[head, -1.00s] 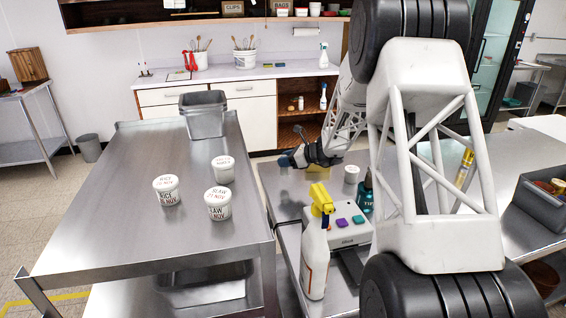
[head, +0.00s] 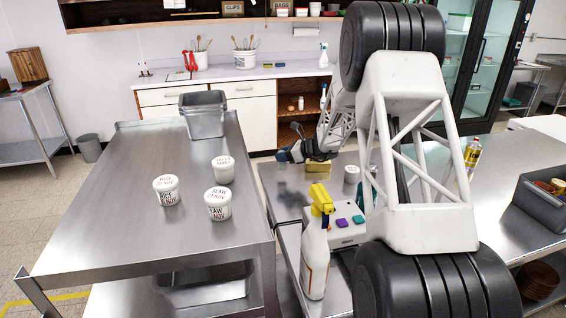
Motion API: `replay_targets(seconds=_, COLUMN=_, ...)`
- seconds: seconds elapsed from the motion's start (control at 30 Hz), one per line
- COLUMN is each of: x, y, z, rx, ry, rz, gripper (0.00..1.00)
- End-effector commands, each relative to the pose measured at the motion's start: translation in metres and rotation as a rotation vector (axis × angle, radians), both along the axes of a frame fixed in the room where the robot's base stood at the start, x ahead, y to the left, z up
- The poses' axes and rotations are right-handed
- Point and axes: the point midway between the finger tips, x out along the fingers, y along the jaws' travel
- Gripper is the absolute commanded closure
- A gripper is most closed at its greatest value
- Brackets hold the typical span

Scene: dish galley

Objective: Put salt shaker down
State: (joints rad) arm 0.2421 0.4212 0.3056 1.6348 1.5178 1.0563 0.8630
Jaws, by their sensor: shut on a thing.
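My gripper (head: 285,156) is small and dark in the head view, above the far end of the narrow steel table (head: 268,174) in the middle. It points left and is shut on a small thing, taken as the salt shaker. The shaker's shape cannot be made out at this size, and the gripper's own parts hide much of it. A dark reflection lies on the steel below. There is a visible gap between gripper and tabletop.
A yellow-topped spray bottle (head: 315,250) and a box with coloured buttons (head: 347,227) stand nearer on that table. A white tub (head: 352,174) is right of the gripper. The left steel table (head: 120,220) holds labelled tubs (head: 218,204) and a grey bin (head: 203,115).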

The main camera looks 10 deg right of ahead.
Motion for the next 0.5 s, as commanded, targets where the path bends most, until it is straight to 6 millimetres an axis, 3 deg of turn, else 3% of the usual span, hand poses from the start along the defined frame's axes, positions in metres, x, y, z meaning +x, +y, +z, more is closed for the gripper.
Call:
replay_targets(seconds=0.23, x=0.000, y=0.000, z=-0.026, rx=0.000, ry=0.002, rz=0.000, gripper=0.88)
replay_targets(seconds=0.5, x=0.000, y=0.000, z=-0.030, rx=0.000, ry=0.000, rz=0.000, gripper=0.88)
